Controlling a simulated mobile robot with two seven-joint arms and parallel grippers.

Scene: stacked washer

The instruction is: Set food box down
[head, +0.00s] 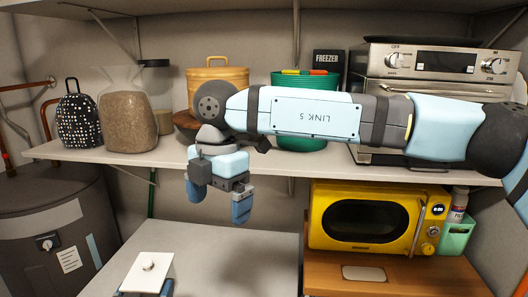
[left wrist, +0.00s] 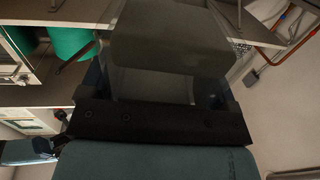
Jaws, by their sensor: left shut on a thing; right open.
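In the left wrist view a dim grey shape (left wrist: 170,50) fills the space ahead of the gripper. My right gripper (head: 220,200) is open and empty, pointing down in front of the shelf edge.
A yellow microwave (head: 365,217) stands at right. A dark cylinder (head: 50,235) stands at left. The grey surface's visible middle is clear.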

